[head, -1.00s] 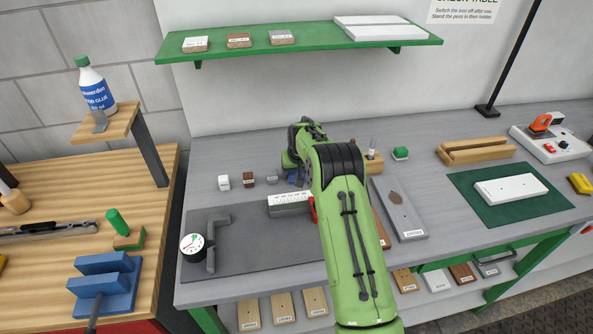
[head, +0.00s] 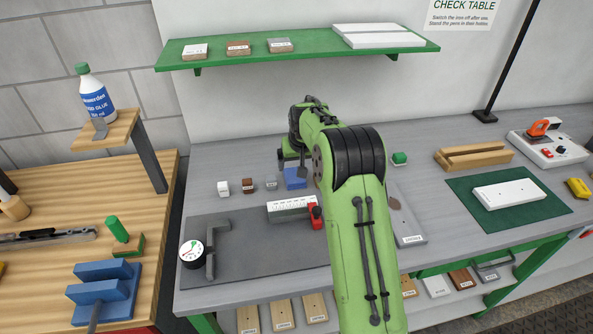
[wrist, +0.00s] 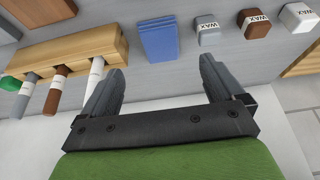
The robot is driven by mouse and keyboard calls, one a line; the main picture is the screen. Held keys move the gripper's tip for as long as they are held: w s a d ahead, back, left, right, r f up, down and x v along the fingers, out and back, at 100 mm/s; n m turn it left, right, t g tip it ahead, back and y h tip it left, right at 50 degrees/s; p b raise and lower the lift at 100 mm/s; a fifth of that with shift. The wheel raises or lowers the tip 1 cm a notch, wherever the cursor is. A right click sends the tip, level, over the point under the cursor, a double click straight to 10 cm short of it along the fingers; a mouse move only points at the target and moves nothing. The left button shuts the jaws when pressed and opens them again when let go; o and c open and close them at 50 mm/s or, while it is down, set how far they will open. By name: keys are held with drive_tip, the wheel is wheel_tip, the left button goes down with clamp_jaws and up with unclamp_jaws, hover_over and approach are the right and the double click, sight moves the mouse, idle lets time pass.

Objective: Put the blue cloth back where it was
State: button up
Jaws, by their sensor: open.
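The blue cloth (head: 295,178) lies folded on the grey bench top, right of the small wax blocks and partly behind my arm in the head view. In the wrist view the blue cloth (wrist: 158,40) is flat on the bench, beyond my fingertips and apart from them. My gripper (wrist: 158,78) is open and empty, with bare space between its two fingers. In the head view my green arm reaches over the bench, and its fingers are mostly hidden there.
Several wax blocks (wrist: 257,22) stand right of the cloth in the wrist view. A wooden pen holder (wrist: 75,45) with pens is on its left. A green shelf (head: 300,50) hangs above the bench.

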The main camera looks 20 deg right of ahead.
drive_tip(key=s+a+r+n, duration=0.1)
drive_tip(key=s+a+r, duration=0.3)
drive_tip(key=s+r, duration=0.5)
drive_tip(key=s+a+r, duration=0.5)
drive_tip(key=s+r, duration=0.2)
drive_tip(key=s, duration=0.4)
drive_tip(key=s+a+f, duration=0.1)
drive_tip(key=s, duration=0.8)
drive_tip(key=s+a+f+n+t, duration=0.1)
drive_tip(key=s+a+f, duration=0.1)
drive_tip(key=s, duration=0.8)
drive_tip(key=shift+s+y, duration=0.25)
drive_tip(key=shift+y, duration=0.15)
